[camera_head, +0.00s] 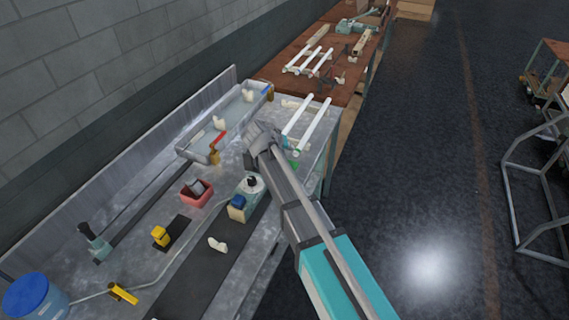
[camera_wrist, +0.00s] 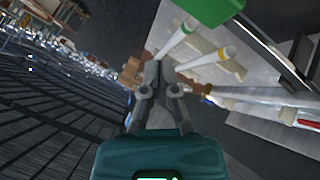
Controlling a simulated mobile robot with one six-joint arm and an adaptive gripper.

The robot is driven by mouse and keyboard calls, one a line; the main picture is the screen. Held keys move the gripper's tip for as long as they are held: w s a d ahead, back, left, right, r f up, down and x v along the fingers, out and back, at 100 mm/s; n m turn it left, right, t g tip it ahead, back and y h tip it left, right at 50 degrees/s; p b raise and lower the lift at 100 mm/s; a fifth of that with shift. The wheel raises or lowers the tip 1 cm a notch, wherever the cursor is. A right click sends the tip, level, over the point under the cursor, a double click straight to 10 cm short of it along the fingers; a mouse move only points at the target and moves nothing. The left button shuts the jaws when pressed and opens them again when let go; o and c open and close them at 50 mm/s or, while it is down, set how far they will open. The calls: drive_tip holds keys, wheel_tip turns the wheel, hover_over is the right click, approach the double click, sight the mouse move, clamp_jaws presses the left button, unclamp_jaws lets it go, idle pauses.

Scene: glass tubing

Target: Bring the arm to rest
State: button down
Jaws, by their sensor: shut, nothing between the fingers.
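My arm reaches over the right edge of the grey metal bench in the head view, from the lower right up to the middle. My gripper (camera_head: 262,133) is above the bench near two white glass tubes (camera_head: 310,125). In the wrist view my gripper (camera_wrist: 157,68) is shut with nothing between the fingers. White tubes also show there (camera_wrist: 178,38), beyond and right of the fingertips. A green object (camera_wrist: 212,8) is at the top of the wrist view, close to the camera. I cannot tell whether my arm is moving.
A shallow tray (camera_head: 232,115) with a white fitting stands left of my gripper. A red bin (camera_head: 196,193), a small bottle device (camera_head: 244,200) and a blue drum (camera_head: 36,297) stand on the bench. A brown table (camera_head: 300,47) with more tubes is behind.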

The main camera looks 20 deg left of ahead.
drive_tip(key=shift+d, duration=0.15)
drive_tip(key=s+d+f+m+g+y, duration=0.1)
drive_tip(key=s+d+f+m+g, duration=0.2)
drive_tip(key=d, duration=1.3)
drive_tip(key=s+d+f+g, duration=0.2)
drive_tip(key=s+d+g, duration=0.25)
drive_tip(key=d, duration=1.15)
drive_tip(key=s+d+m+y, duration=0.1)
drive_tip(key=s+d+y, duration=0.1)
drive_tip(key=s+d, duration=0.7)
drive_tip(key=shift+d+f+g+y, duration=0.2)
drive_tip(key=shift+f+g+y, duration=0.1)
drive_tip(key=shift+g, duration=0.15)
drive_tip(key=shift+w+a, duration=0.1)
drive_tip(key=shift+a, duration=0.05)
